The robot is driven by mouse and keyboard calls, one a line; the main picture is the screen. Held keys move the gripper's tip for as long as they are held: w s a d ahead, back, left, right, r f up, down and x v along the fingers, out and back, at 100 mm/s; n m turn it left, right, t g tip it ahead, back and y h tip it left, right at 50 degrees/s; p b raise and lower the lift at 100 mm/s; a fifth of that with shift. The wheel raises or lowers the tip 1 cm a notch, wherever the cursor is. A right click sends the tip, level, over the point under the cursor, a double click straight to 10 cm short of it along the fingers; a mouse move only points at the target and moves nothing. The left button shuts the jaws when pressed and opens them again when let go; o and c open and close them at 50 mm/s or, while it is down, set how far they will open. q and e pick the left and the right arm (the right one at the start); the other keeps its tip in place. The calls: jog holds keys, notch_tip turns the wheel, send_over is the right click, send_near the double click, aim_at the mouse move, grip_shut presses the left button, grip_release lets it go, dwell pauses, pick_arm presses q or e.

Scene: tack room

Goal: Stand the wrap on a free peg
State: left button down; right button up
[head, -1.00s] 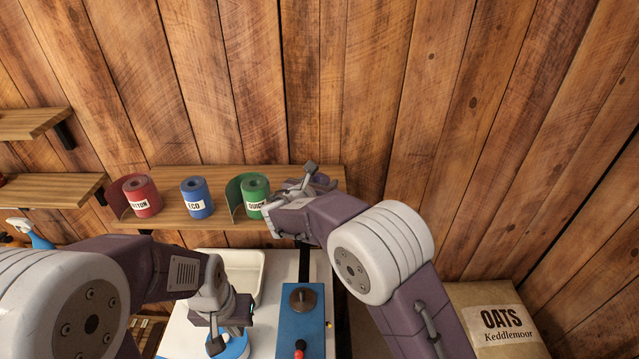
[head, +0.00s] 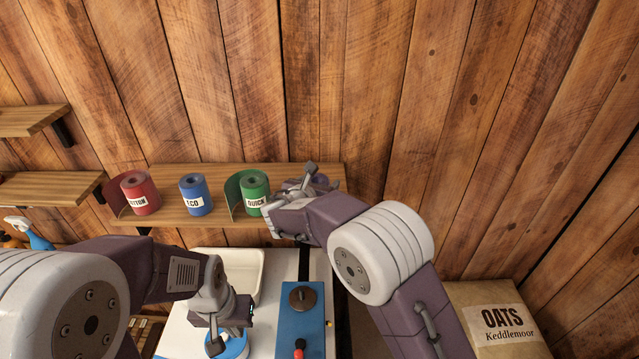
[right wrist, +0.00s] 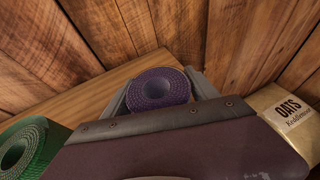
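A purple rolled wrap (right wrist: 158,88) stands between the fingers of my right gripper (right wrist: 162,92), seen end-on in the right wrist view. The fingers lie close against both its sides. In the head view, my right gripper (head: 305,188) is at the right end of the wooden wall shelf (head: 215,174) and mostly hides the wrap. Red (head: 140,193), blue (head: 195,195) and green (head: 255,190) labelled rolls stand in a row on the shelf, left of the gripper. The pegs and the wrap's lower end are hidden. My left gripper (head: 230,343) is low over the bench; its fingertips are unclear.
Below the shelf is a white bench with a white tray (head: 258,270) and a blue box (head: 302,325) with a dark knob. A blue-and-white round item (head: 236,346) is by my left gripper. An oats sack (head: 490,310) stands at the right.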

jog(key=p+v, duration=0.1)
jog(key=v, duration=1)
dwell(0.5)
dwell(0.5)
